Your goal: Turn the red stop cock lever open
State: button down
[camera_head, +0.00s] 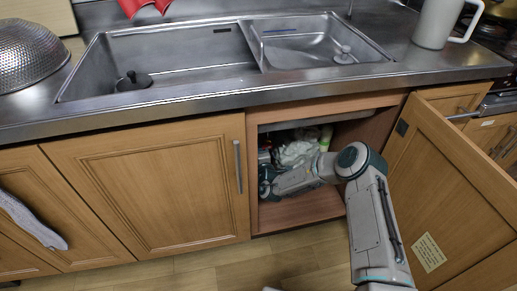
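The red stop cock lever does not show in the head view. My arm reaches through the open doorway of the under-sink cabinet (300,212). Its wrist end lies near the left side of the opening, low in the dark interior. My gripper's fingers cannot be made out there; they are hidden by the wrist or the cabinet. Whether they touch anything cannot be seen.
The cabinet door (440,185) stands open on the right, close to my arm. A crumpled whitish bag (297,150) and a pale green upright item (325,137) are inside, behind my arm. A closed door (150,190) is left; the sink (180,62) is above.

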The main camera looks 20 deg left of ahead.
jog(key=n+p, duration=0.1)
jog(key=n, duration=0.1)
jog(key=f+n+p, duration=0.1)
jog(key=n+p, duration=0.1)
jog(key=shift+d+f, duration=0.15)
jog(key=shift+f, duration=0.05)
jog(key=shift+w+d+f+n+p, duration=0.1)
jog(key=shift+f+n+p, duration=0.2)
jog(key=shift+n, duration=0.5)
jog(key=shift+w+d+f+n+p, duration=0.15)
jog(key=shift+f+n+p, duration=0.1)
jog(key=shift+n, duration=0.55)
jog(key=shift+w+d+f+n+p, duration=0.1)
jog(key=shift+f+n+p, duration=0.15)
jog(key=shift+n, duration=0.55)
jog(key=c, duration=1.3)
grip_release()
jog(key=shift+c, duration=0.2)
jog(key=shift+d, duration=0.1)
jog(key=p+v, duration=0.4)
jog(key=v, duration=0.9)
jog(key=shift+s, duration=0.45)
